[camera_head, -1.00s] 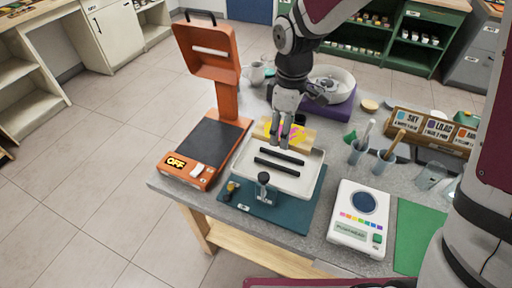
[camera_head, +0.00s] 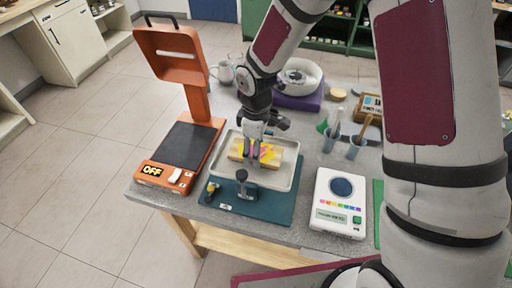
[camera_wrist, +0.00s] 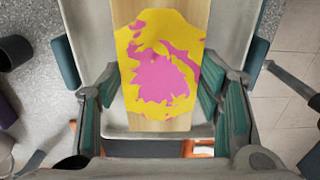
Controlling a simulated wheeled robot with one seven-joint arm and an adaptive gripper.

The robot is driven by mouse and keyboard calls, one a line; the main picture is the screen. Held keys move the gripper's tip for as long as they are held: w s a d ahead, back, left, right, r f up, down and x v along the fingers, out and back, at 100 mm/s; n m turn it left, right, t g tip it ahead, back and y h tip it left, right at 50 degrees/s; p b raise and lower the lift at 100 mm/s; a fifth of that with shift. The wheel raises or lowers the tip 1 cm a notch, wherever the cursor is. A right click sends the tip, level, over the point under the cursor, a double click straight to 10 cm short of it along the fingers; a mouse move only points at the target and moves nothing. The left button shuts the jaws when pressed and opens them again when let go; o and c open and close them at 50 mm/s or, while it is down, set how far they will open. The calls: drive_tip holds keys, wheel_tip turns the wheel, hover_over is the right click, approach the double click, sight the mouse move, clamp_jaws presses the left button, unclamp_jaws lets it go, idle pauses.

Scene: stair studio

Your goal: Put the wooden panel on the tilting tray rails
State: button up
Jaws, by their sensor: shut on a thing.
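The wooden panel (camera_head: 240,149), pale wood with yellow and pink paint, is held over the white tray. My gripper (camera_head: 256,156) is shut on it from above, with a finger on each side in the wrist view (camera_wrist: 160,100). The panel's painted face (camera_wrist: 160,75) fills the middle of that view. The tilting tray (camera_head: 268,180) stands on a teal base (camera_head: 272,208). Its black rails are hidden beneath the panel. I cannot tell whether the panel touches the rails.
An orange device (camera_head: 184,148) with an OFF display stands close left of the tray. A white device (camera_head: 338,210) with coloured buttons is at right. Cups (camera_head: 355,148) with tools stand behind it. A purple block with a white bowl (camera_head: 300,75) is at the back.

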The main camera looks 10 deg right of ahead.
drive_tip(key=shift+f, duration=0.1)
drive_tip(key=o, duration=1.2)
drive_tip(key=shift+o, duration=0.2)
wheel_tip(320, 180, up, 12)
drive_tip(key=shift+r+b, duration=0.25)
drive_tip(key=shift+b, duration=0.15)
drive_tip(key=s+d+r+m+t, duration=0.2)
drive_tip(key=s+d+r+m, duration=0.5)
drive_tip(key=r, duration=0.5)
drive_tip(key=s+d+r+m+t, duration=0.1)
drive_tip(key=s+d+r+m, duration=0.1)
drive_tip(key=s, duration=0.4)
drive_tip(key=s+d+r+m+t, duration=0.2)
drive_tip(key=s+d+r+m, duration=0.1)
drive_tip(key=s, duration=0.4)
drive_tip(key=shift+s+d+m, duration=0.15)
drive_tip(key=shift+d+m, duration=0.45)
drive_tip(key=shift+m, duration=0.2)
